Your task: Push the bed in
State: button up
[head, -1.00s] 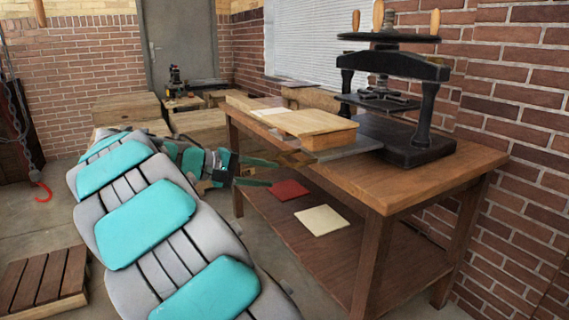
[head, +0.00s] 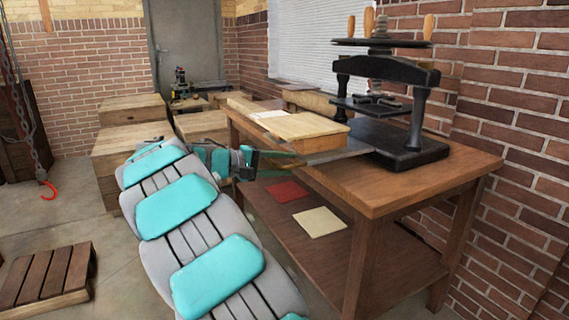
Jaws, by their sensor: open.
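A black hand press (head: 385,100) stands on a wooden table (head: 425,182). Its flat grey bed (head: 345,154) sticks out to the left from under the platen. A wooden block or board stack (head: 312,136) lies on the bed's outer end, with a pale sheet (head: 268,114) on or beside it. My grey and teal arm reaches in from the bottom. My gripper (head: 280,166) is at the table's left edge, beside the outer end of the bed, with its fingers pointing right and apart. Whether a finger touches the bed is hard to tell.
A red square (head: 287,191) and a cream square (head: 320,221) lie on the table's lower shelf. Wooden crates (head: 130,150) stand behind my arm. A slatted pallet (head: 45,275) lies on the floor at left. A brick wall closes off the right.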

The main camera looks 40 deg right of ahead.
jog(key=shift+d, duration=0.2)
grip_shut()
jog(key=shift+f, duration=0.1)
dwell(1.2)
